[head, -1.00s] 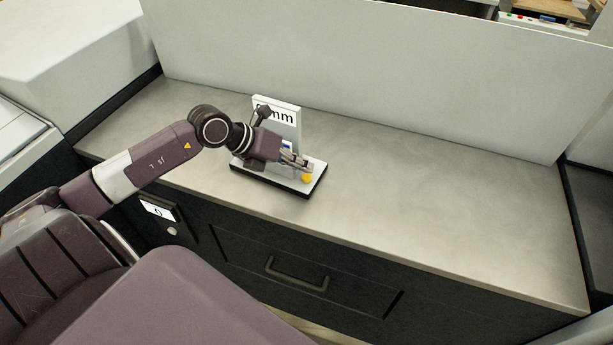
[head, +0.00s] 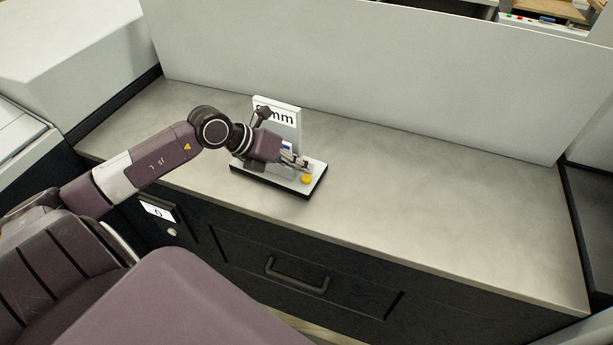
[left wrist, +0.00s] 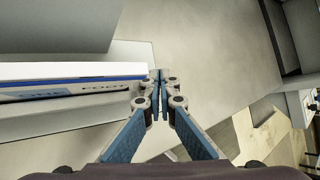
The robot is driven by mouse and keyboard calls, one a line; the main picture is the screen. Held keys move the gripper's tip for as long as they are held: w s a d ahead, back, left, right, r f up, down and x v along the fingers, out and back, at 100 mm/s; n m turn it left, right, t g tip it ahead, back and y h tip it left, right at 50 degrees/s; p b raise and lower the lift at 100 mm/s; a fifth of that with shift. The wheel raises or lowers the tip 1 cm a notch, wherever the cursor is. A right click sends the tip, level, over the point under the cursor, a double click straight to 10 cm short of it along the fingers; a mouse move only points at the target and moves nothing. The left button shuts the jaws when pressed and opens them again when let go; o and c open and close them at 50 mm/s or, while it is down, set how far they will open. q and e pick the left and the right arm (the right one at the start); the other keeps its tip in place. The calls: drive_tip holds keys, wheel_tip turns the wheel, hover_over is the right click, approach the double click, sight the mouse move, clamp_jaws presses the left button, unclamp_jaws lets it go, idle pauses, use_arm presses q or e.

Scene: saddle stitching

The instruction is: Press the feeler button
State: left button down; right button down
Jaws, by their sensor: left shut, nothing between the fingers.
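The feeler device stands on the counter, with a white base (head: 315,172) on a black underside and an upright white panel (head: 284,112) with a partly hidden "mm" label. A yellow button (head: 306,179) sits at the base's front right. My left gripper (head: 304,165) is shut and empty, its fingertips just above and behind the button; I cannot tell whether they touch it. In the left wrist view the shut fingers (left wrist: 160,75) point ahead beside the white and blue device body (left wrist: 70,75). The button is not visible there. My right gripper is not in view.
The metal counter (head: 430,200) is clear to the right of the device. A tall pale panel (head: 380,70) rises behind it.

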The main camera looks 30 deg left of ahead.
use_arm(q)
drive_tip(key=shift+f, duration=0.1)
drive_tip(key=shift+f+b, duration=0.3)
drive_tip(key=shift+f+b, duration=0.3)
drive_tip(key=shift+f, duration=0.15)
idle(0.5)
drive_tip(key=shift+s+f, duration=0.3)
drive_tip(key=shift+f, duration=0.3)
idle(0.4)
drive_tip(key=shift+w+r+p, duration=0.25)
drive_tip(key=shift+r+p, duration=0.15)
drive_tip(key=shift+r, duration=0.3)
drive_tip(key=shift+s+a+r, duration=0.1)
drive_tip(key=shift+a+r, duration=0.15)
drive_tip(key=shift+r, duration=0.2)
